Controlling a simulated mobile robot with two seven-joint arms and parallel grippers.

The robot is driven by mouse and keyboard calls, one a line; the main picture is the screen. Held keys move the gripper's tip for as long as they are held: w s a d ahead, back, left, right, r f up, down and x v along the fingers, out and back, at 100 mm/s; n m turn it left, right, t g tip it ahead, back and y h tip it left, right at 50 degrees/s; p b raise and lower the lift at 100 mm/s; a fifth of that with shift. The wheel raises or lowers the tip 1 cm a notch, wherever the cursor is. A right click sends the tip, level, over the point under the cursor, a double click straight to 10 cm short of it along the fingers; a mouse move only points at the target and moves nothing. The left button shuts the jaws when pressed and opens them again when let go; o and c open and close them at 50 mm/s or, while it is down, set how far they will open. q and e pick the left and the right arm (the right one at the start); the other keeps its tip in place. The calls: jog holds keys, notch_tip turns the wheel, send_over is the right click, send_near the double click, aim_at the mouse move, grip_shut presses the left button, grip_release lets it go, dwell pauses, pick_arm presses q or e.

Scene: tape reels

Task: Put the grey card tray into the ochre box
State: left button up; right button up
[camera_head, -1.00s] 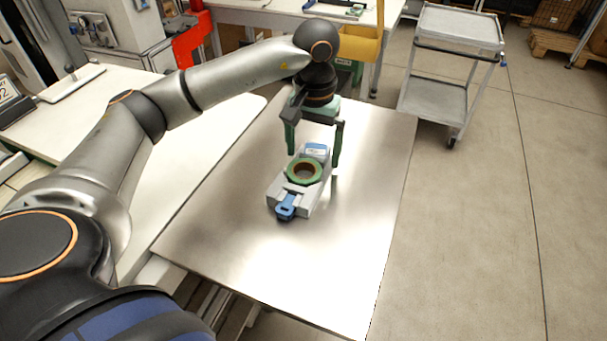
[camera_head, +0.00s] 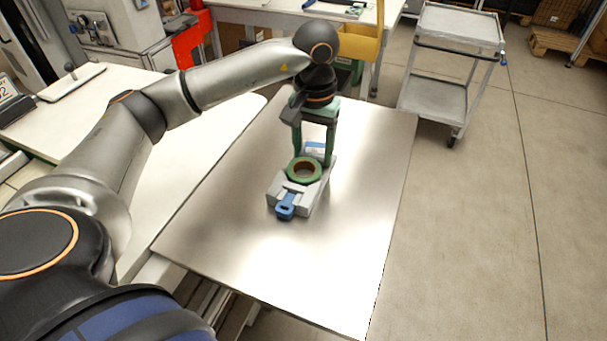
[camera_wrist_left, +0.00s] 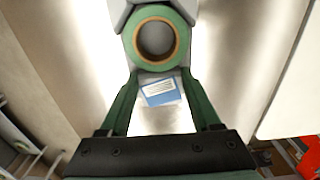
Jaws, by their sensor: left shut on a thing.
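The grey card tray (camera_head: 309,200) lies on the shiny metal table top. A green tape reel (camera_head: 304,170) with a brown inner ring lies on it, and a blue tab sticks out at its near end. A blue and white card (camera_head: 315,149) shows at its far end, and also in the left wrist view (camera_wrist_left: 161,91). My left gripper (camera_head: 313,158) points down, its green fingers on both sides of the tray's far end, shut on it. My right gripper is not in view.
The metal table (camera_head: 355,230) is bare around the tray. A white counter (camera_head: 75,115) lies to the left. A grey trolley (camera_head: 440,95) stands on the floor at back right. A red object (camera_head: 190,40) stands at the back left.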

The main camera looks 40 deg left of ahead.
pick_arm(q)
grip_shut()
jog(key=shift+r, duration=0.1)
